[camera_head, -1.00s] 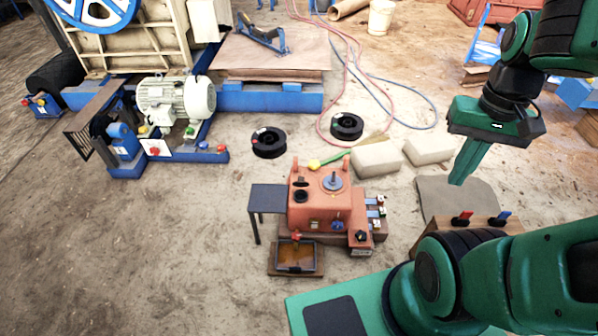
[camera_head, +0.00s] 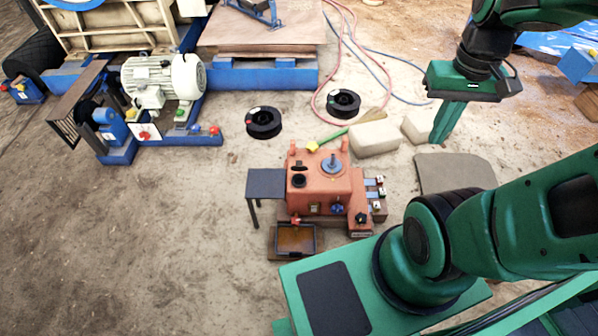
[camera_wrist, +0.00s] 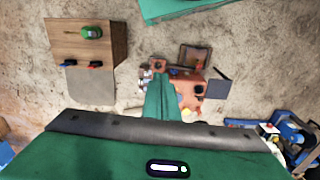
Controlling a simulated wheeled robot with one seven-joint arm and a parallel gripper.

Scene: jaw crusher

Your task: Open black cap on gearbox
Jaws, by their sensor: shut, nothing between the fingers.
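The orange gearbox (camera_head: 335,192) stands on the ground at the middle of the head view. A black round cap or opening (camera_head: 299,181) is on its top left; I cannot tell which. A grey disc with an upright stem (camera_head: 331,165) sits beside it, and a black knob (camera_head: 361,218) is low at the front right. My gripper (camera_head: 439,138) is shut and empty, pointing down, to the right of the gearbox and apart from it. In the wrist view my gripper (camera_wrist: 161,78) covers part of the gearbox (camera_wrist: 188,100).
A brown-filled tray (camera_head: 278,240) lies before the gearbox, beside a small dark table (camera_head: 265,183). Black spools (camera_head: 264,122), pale blocks (camera_head: 375,138) and hoses lie behind. A motor (camera_head: 165,80) stands at left. In the wrist view, a wooden box (camera_wrist: 80,42) bears a green object.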

